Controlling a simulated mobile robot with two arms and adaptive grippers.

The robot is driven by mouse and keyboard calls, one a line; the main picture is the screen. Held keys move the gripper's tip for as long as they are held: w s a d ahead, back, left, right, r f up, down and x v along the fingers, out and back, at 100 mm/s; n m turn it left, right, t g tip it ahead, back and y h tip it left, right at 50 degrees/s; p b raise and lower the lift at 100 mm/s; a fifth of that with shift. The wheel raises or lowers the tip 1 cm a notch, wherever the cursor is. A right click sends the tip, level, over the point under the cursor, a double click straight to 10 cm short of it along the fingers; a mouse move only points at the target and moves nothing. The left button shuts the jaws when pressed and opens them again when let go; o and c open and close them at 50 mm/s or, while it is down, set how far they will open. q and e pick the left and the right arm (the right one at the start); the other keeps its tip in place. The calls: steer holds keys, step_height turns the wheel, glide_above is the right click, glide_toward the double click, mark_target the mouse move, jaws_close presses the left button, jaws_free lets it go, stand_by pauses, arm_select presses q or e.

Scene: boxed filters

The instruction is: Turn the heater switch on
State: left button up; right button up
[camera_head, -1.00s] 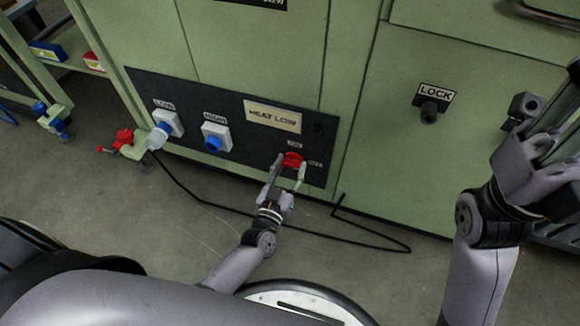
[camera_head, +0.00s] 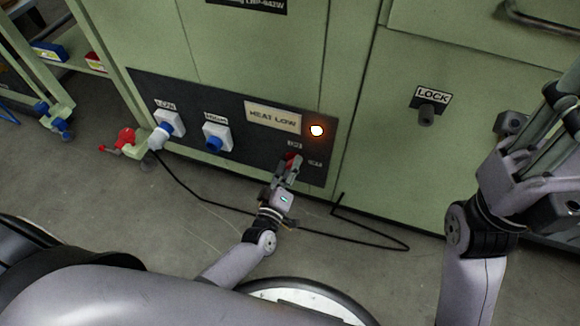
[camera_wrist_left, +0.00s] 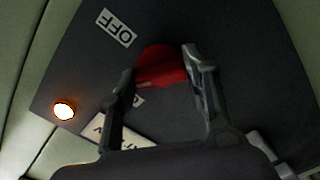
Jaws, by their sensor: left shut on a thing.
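My left gripper (camera_head: 288,168) is shut on the switch. In the left wrist view, the red switch (camera_wrist_left: 160,66) lies between the two fingers of the left gripper (camera_wrist_left: 162,75), with the OFF label (camera_wrist_left: 115,27) near it. An indicator lamp (camera_head: 317,131) above the switch glows orange. It also glows in the left wrist view (camera_wrist_left: 64,110). My right gripper (camera_head: 556,125) is raised at the right edge, apart from the panel, its fingertips partly cut off.
A LOCK knob (camera_head: 427,114) is on the right cabinet door. A black cable (camera_head: 375,240) lies on the floor.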

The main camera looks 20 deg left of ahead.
mark_target(295, 134)
arm_select(q)
steer(key=n+b, duration=0.1)
steer(key=n, duration=0.5)
steer(key=shift+n, duration=0.4)
stand_by(0.4)
steer(key=o, duration=1.2)
steer(key=shift+c, duration=0.2)
steer(key=o, duration=0.4)
step_height(295, 134, up, 10)
steer(key=shift+w+r, duration=0.15)
steer(key=shift+c, duration=0.2)
steer(key=shift+r, duration=0.3)
steer(key=shift+c, duration=0.4)
steer(key=shift+f, duration=0.1)
steer(key=shift+c, duration=1.4)
steer(key=shift+f, duration=0.25)
steer(key=shift+c, duration=0.5)
